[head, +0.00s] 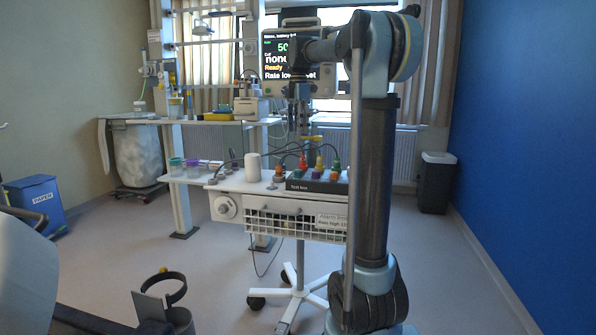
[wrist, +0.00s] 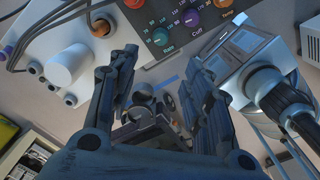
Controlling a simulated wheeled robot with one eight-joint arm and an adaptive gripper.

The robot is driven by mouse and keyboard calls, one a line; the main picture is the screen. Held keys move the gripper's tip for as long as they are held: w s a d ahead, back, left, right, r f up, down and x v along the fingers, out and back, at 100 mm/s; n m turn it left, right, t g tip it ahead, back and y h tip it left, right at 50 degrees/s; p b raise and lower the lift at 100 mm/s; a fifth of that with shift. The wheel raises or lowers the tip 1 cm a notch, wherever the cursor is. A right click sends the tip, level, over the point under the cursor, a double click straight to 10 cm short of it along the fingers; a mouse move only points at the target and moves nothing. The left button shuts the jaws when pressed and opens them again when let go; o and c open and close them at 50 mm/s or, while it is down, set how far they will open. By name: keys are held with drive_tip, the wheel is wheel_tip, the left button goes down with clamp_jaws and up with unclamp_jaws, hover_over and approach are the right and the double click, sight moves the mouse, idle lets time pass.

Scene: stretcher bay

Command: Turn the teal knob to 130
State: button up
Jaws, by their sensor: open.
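The teal knob (wrist: 161,37) sits on a dark panel with printed numbers around it, at the top middle of the wrist view. A label that seems to read "Rate" is beside it; I cannot read its exact setting. A purple knob (wrist: 191,17) is to its right. In the head view, a dark test box (head: 300,187) stands on the white cart top, but the teal knob is not clear there. My gripper (wrist: 160,62) is open and empty, its fingers apart and not touching the knob. In the head view, my gripper (head: 301,128) hangs above the cart.
Colored plugs with cables stand up from the test box. A white cylinder (head: 253,167) stands left of it. The monitor (head: 283,72) behind shows "50", "none" and "Ready".

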sight(298, 170)
wheel_tip(298, 170, down, 16)
drive_tip(key=shift+f, duration=0.2)
idle(0.4)
drive_tip(key=c, duration=1.1)
